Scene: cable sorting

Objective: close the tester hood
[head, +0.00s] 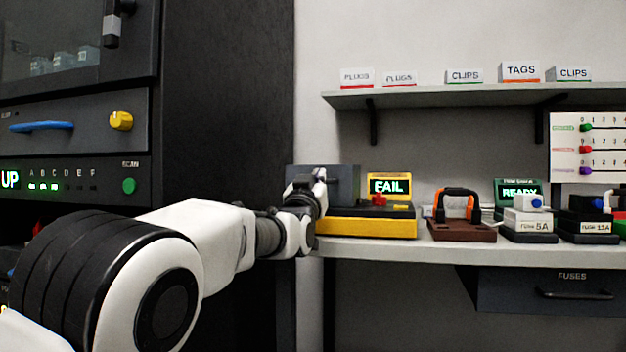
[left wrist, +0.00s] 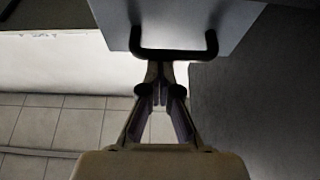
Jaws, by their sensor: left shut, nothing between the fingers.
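The tester (head: 372,227) is a yellow and black box on the shelf counter, with a lit FAIL screen (head: 390,186) and a small red part on top. The hood (head: 344,181) appears as a grey panel standing up at the tester's left end, partly hidden by my left gripper. In the left wrist view the hood panel (left wrist: 185,22) has a black bar handle (left wrist: 173,54). My left gripper (head: 320,176) is shut and empty in front of the hood. Its fingertips (left wrist: 160,72) are right by the handle; I cannot tell whether they touch it. My right gripper is not in view.
A brown block with an orange and black clamp (head: 457,218) stands right of the tester. Fuse units (head: 529,220) stand further right. A dark cabinet (head: 220,110) rises on the left. A label shelf (head: 440,96) is above, a fuse drawer (head: 545,290) below.

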